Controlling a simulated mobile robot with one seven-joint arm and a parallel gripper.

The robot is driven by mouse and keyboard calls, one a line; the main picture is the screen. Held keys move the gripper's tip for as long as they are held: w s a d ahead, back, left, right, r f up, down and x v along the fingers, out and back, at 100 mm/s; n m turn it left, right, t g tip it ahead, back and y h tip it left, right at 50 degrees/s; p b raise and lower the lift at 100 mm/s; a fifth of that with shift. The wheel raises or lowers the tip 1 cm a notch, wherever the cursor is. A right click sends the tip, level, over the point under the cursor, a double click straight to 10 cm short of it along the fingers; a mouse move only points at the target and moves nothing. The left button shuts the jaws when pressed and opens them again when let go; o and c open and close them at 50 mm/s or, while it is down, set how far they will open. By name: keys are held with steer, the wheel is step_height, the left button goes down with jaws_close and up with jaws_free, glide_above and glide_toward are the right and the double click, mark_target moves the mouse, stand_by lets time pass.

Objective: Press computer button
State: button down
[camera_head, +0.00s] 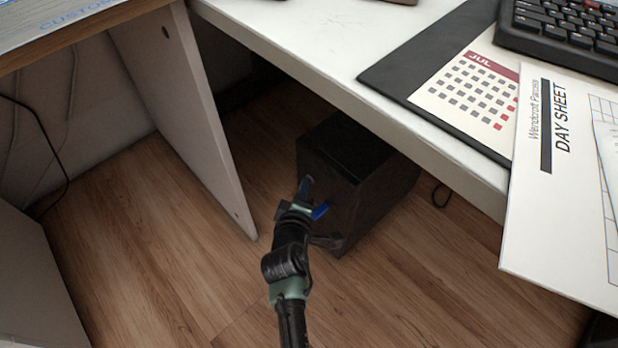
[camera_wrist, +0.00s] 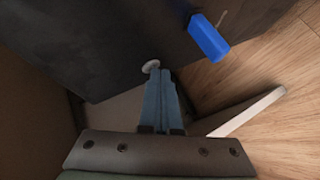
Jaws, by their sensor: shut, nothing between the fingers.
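The computer (camera_head: 350,165) is a black box-shaped tower on the wooden floor under the white desk, and its dark front panel fills the top of the wrist view (camera_wrist: 110,45). A small round pale button (camera_wrist: 151,66) is on that panel. My gripper (camera_head: 307,182) is in front of the panel with its fingers together and empty. In the wrist view the fingertips (camera_wrist: 160,73) are right at the button and cover its lower edge; I cannot tell whether they touch it. In the head view the button is hidden behind my gripper.
A blue stick (camera_wrist: 208,38) juts from the panel right of my fingers; it also shows in the head view (camera_head: 320,211). The white desk (camera_head: 330,50) overhangs the computer. A pale side panel (camera_head: 190,120) stands to the left.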

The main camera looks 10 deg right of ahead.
steer(key=shift+w+d, duration=0.2)
steer(key=shift+d, duration=0.15)
stand_by(0.3)
steer(key=shift+s+a, duration=0.55)
steer(key=shift+a, duration=0.2)
steer(key=shift+s+a+b, duration=0.25)
steer(key=shift+s+a, duration=0.5)
steer(key=shift+a, duration=0.3)
steer(key=shift+s+a+b, duration=0.25)
steer(key=shift+s+a, duration=0.5)
steer(key=shift+a, duration=0.25)
